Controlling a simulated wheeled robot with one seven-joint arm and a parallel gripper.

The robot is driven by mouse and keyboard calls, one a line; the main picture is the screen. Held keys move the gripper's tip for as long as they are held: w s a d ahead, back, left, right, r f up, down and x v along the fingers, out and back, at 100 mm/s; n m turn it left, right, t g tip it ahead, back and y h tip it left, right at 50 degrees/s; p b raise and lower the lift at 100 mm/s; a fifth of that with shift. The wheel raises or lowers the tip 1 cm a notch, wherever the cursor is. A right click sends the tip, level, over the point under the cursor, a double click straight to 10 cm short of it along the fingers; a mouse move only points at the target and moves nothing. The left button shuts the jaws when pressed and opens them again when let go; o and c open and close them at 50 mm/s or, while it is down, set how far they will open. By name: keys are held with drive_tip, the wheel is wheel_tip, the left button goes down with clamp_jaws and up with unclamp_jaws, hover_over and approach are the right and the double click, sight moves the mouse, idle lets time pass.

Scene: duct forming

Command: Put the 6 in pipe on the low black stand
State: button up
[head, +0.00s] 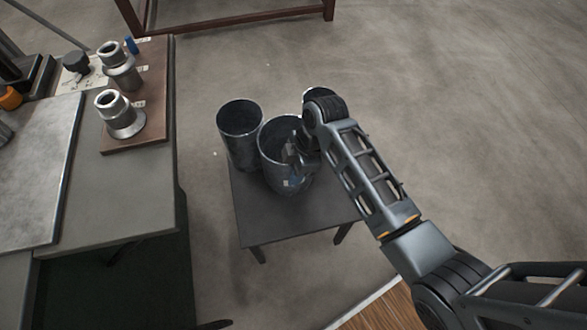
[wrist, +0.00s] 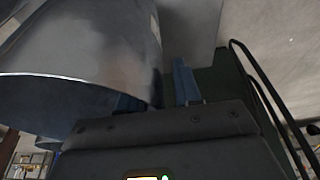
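The low black stand (head: 275,222) is a small dark table in the middle of the head view. A wide grey metal pipe (head: 270,172) stands upright at its middle, and another upright pipe (head: 240,150) stands close at its left. No size marks are readable. My gripper (head: 292,160) is at the rim of the middle pipe, pointing down. In the wrist view, a curved pipe wall (wrist: 100,50) fills the left. One blue finger (wrist: 185,82) is right of the wall; the other is partly hidden by it. The fingers look apart, with a gap beside the wall.
A workbench (head: 110,215) at the left holds metal fittings (head: 120,115) on a brown board. A brown frame (head: 240,22) stands at the back. Floor right of the stand is clear.

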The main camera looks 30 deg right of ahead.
drive_tip(key=p+v, duration=0.2)
drive_tip(key=v, duration=1)
drive_tip(key=s+a+f+m+t+h, duration=0.1)
drive_tip(key=s+a+m+t, duration=0.15)
drive_tip(key=s, duration=0.25)
drive_tip(key=s+a+f+m+t, duration=0.1)
drive_tip(key=s+f+m+t, duration=0.15)
drive_tip(key=s, duration=0.25)
drive_tip(key=s+a+m+t+h, duration=0.1)
drive_tip(key=s+a+m, duration=0.15)
drive_tip(key=s, duration=0.25)
drive_tip(key=s+d+r+m+t, duration=0.2)
drive_tip(key=s+r+m+t, duration=0.1)
drive_tip(key=s+r, duration=0.5)
drive_tip(key=s+d+r+m+t+h, duration=0.1)
drive_tip(key=s+d+r+m+t, duration=0.1)
drive_tip(key=s+r, duration=0.6)
wheel_tip(320, 180, up, 5)
drive_tip(key=m+t, duration=0.1)
drive_tip(key=t, duration=0.1)
drive_tip(key=shift+m+t, duration=0.35)
drive_tip(key=shift+t, duration=0.05)
drive_tip(key=shift+p, duration=0.3)
wheel_tip(320, 180, up, 8)
drive_tip(key=p, duration=0.8)
